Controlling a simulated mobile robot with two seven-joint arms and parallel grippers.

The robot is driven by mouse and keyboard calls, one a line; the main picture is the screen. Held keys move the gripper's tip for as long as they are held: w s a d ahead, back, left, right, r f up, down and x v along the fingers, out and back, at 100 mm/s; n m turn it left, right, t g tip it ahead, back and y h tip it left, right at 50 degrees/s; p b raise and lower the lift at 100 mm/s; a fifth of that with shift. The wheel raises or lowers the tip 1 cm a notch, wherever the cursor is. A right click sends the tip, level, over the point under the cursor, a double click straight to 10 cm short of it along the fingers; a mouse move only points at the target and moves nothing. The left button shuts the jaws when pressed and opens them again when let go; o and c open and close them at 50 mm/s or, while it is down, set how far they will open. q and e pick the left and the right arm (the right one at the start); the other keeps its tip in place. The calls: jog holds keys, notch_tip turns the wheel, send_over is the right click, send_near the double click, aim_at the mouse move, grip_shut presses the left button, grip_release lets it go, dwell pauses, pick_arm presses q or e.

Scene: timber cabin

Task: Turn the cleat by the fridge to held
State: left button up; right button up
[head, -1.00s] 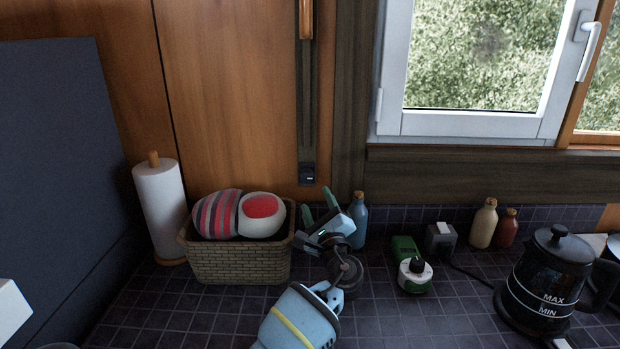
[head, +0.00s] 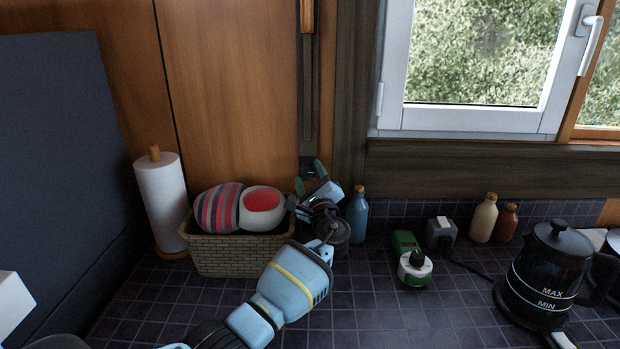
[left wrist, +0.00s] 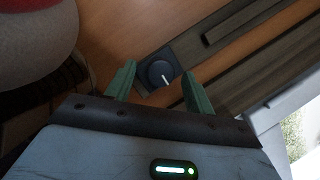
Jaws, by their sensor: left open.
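The cleat (left wrist: 160,72) is a dark round knob with a white pointer line on a square dark plate, in the left wrist view. The line points down and slightly right in that picture. In the head view the cleat (head: 307,165) sits at the foot of the dark vertical strip on the wooden wall, partly hidden by my left gripper. My left gripper (head: 310,177) is open, its green fingers pointing at the cleat. In the left wrist view, the fingers (left wrist: 158,78) lie either side of the knob, with nothing between them; contact cannot be told.
A wicker basket (head: 237,256) with two round patterned things stands just left of my left gripper. A blue bottle (head: 358,215) stands close on its right. A paper towel roll (head: 161,205) and a large dark panel (head: 60,150) are farther left. A black kettle (head: 545,280) stands right.

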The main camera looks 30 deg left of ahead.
pick_arm(q)
jog(key=shift+c, duration=0.2)
jog(key=c, duration=0.9)
